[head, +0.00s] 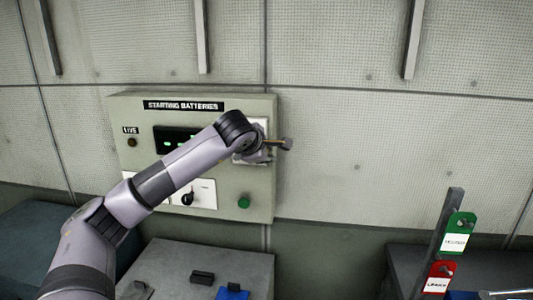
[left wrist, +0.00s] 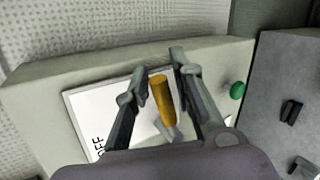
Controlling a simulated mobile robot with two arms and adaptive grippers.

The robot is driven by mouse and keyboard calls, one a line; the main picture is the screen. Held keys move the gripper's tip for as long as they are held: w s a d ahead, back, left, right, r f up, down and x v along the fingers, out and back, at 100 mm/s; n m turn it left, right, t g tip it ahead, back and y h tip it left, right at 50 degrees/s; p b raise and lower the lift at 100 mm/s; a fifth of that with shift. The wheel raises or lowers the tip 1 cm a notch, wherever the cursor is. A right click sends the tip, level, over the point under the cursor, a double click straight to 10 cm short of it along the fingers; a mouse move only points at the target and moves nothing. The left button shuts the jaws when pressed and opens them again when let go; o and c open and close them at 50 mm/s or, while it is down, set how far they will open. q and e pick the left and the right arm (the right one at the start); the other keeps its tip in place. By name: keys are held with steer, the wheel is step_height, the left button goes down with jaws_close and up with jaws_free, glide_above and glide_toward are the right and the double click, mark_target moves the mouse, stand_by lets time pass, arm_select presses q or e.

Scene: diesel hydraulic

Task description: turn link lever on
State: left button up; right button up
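A lever with an orange-yellow handle (left wrist: 162,98) stands out from a white plate (left wrist: 85,108) marked OFF on the grey STARTING BATTERIES box. In the head view only a little of the handle (head: 274,142) shows beside my gripper. My left gripper (left wrist: 159,64) is open, with one finger on each side of the handle. Gaps show between the handle and both fingers. In the head view the left gripper (head: 275,150) is at the box's right side, and my wrist hides much of the plate. My right gripper is not in view.
The box (head: 120,165) also carries a LIVE lamp (head: 132,142), a dark display with green lights (head: 165,144), a black rotary knob (head: 188,197) and a green button (head: 243,202). A grey bench (head: 215,262) stands below. Green (head: 459,230) and red (head: 438,278) tags hang at right.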

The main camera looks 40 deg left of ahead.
arm_select(q)
steer(key=v, duration=1.1)
steer(key=shift+s+d, duration=0.15)
steer(key=shift+s, duration=0.05)
steer(key=shift+r, duration=0.1)
